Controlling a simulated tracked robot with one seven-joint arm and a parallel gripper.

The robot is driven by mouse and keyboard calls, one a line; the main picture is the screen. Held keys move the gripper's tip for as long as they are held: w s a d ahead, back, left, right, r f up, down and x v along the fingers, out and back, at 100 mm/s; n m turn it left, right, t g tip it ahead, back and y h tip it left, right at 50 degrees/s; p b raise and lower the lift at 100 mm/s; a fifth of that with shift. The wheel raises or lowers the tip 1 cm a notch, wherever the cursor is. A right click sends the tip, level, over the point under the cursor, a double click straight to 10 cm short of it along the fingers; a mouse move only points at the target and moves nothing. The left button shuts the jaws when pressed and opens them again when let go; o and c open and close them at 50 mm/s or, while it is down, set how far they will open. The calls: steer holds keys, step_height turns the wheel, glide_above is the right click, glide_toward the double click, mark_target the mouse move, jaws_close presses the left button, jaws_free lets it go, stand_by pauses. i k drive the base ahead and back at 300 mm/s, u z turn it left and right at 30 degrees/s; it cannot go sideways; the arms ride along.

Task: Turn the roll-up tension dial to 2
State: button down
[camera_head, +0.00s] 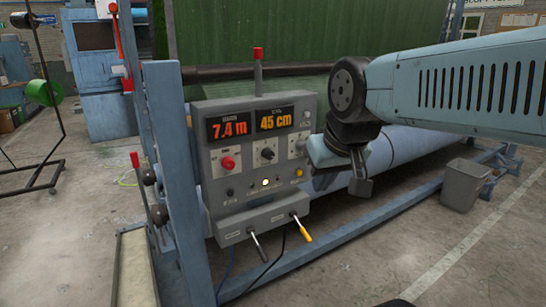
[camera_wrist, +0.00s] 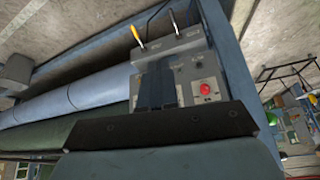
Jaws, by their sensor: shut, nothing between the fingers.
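The grey control panel (camera_head: 243,190) stands upright on the blue frame. A black dial (camera_head: 267,154) with a light pointer mark sits under the right display. Another control (camera_head: 300,146) is at the panel's right edge, partly visible. Labels and scale numbers are too small to read, so I cannot tell which is the tension dial or its setting. My gripper (camera_head: 360,186) is shut and empty, to the right of the panel in the head view. In the wrist view the dark fingers (camera_wrist: 157,88) cover part of the upside-down panel and hide its dials.
The displays read 7.4 m (camera_head: 229,129) and 45 cm (camera_head: 274,118). A red button (camera_head: 228,163), a lit round button (camera_head: 266,183) and two levers, one yellow-handled (camera_head: 302,230), are close by. A blue post (camera_head: 180,180) stands left; a grey bin (camera_head: 465,184) stands right.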

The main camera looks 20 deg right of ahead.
mark_target(266, 152)
steer(key=u, duration=1.05)
steer(key=k, duration=1.4)
steer(key=z, duration=1.1)
steer(key=i, duration=1)
steer(key=z, duration=0.05)
